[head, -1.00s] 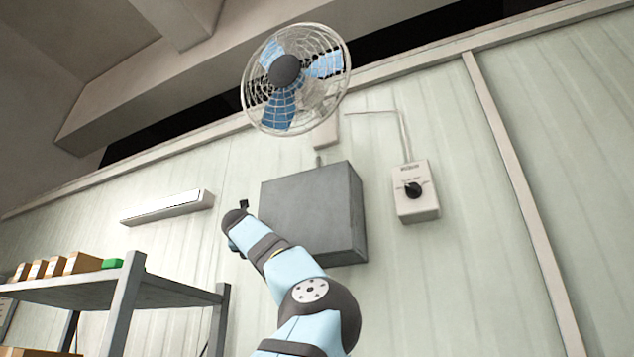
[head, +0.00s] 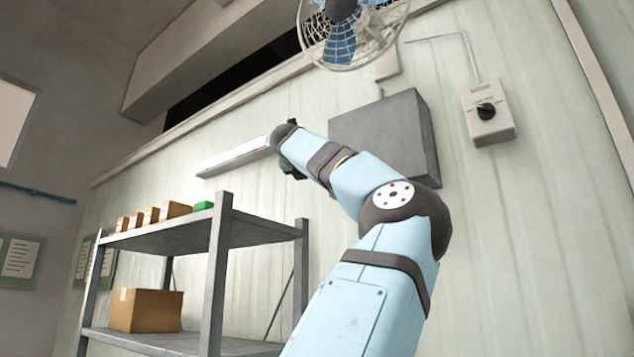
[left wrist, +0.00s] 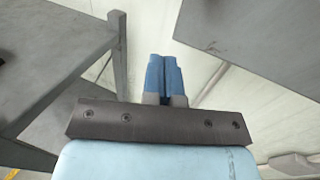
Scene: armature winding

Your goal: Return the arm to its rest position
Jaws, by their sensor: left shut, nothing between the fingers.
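One blue and dark grey arm of mine (head: 362,190) reaches up from the bottom of the head view, bent at the elbow. Its wrist end lies in front of the wall, between the shelf and the grey wall box. The fingers there are too hidden to make out. In the left wrist view my left gripper (left wrist: 164,66) has its two blue fingers together, with nothing held between them. They point away from the camera, with open space around them. My right gripper is not in view.
On the wall are a grey box (head: 415,125), a switch box (head: 489,118), a fan (head: 380,30) and a light strip (head: 234,158).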

